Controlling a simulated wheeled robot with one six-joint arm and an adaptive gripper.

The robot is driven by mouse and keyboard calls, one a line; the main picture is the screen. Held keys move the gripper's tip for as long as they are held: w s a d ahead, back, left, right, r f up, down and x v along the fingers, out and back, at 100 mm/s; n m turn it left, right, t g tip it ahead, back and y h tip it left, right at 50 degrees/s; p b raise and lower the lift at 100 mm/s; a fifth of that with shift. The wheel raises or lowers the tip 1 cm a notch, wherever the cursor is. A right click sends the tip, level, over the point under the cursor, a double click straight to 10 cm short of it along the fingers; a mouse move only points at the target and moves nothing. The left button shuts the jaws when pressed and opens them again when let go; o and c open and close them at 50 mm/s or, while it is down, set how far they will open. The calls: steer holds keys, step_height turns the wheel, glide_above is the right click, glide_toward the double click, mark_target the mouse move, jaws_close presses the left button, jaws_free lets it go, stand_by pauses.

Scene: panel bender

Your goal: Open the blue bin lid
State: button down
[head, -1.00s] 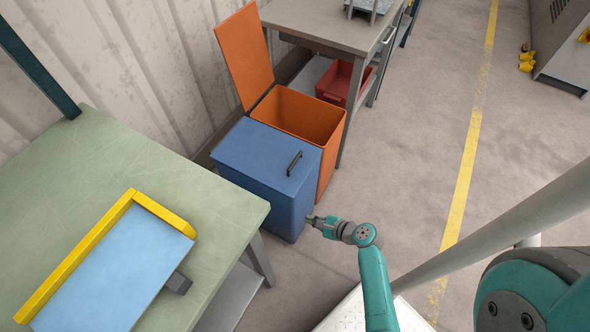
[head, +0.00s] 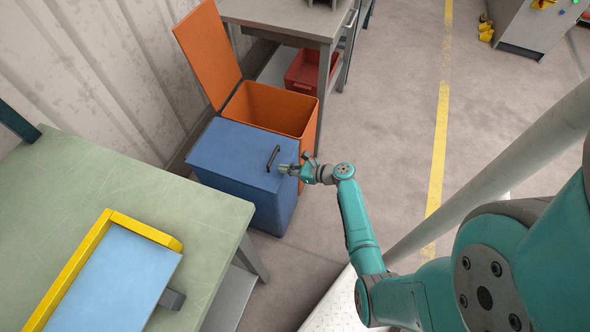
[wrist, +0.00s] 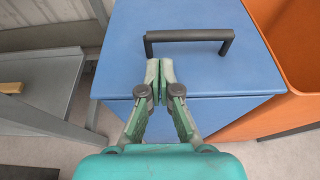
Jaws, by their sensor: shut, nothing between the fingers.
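The blue bin (head: 275,208) stands on the floor with its flat blue lid (head: 232,150) down. A dark bar handle (head: 272,158) sits on the lid near its right edge; in the wrist view the handle (wrist: 188,37) lies just beyond my fingertips. My gripper (head: 284,169) is at the lid's right edge, close to the handle. In the wrist view my gripper (wrist: 160,74) has its fingers together with nothing between them, and they appear short of the handle. I cannot tell whether they touch the lid.
An orange bin (head: 268,108) with its lid (head: 207,52) raised stands right behind the blue bin. A green-topped table (head: 95,165) with a yellow-edged blue tray (head: 120,285) is at left. A grey table (head: 285,18) with a red crate (head: 303,72) is behind.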

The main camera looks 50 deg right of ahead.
mark_target(278, 171)
steer(key=shift+x, duration=1.65)
